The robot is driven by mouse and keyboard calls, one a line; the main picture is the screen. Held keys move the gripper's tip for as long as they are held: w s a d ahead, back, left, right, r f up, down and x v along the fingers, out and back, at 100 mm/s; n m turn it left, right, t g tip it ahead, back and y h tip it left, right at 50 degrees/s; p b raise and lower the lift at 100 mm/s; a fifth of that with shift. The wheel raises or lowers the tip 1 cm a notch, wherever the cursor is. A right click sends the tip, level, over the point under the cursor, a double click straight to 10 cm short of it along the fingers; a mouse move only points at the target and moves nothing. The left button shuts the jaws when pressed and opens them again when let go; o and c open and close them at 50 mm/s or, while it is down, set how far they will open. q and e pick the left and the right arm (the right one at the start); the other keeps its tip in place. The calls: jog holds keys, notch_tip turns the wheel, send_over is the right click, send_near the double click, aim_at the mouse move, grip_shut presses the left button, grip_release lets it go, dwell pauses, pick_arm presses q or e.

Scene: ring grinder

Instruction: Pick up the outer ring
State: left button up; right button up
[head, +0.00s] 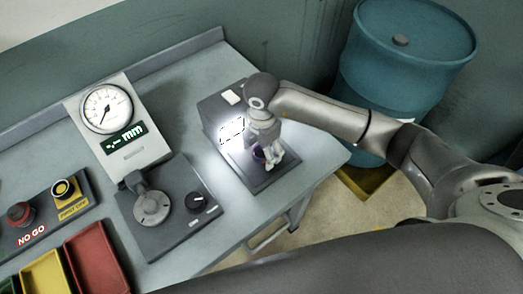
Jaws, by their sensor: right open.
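My right gripper (268,160) points down over the dark grey fixture plate (278,179) at the right end of the bench. Its fingers are open and close to the plate. A small dark purple round part (258,153) shows at the left of the fingers, partly covered by them. I cannot tell for sure whether it is the outer ring, or whether the fingers touch it. My left gripper is out of view.
A dial gauge (104,107) stands on the bench (190,75), with a grey measuring station (177,225) in front. Yellow (47,275) and red (97,262) trays lie lower left. A blue drum (390,75) stands beyond the bench's right edge.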

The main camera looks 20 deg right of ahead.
jog(key=c, duration=1.2)
jog(key=shift+r, duration=0.1)
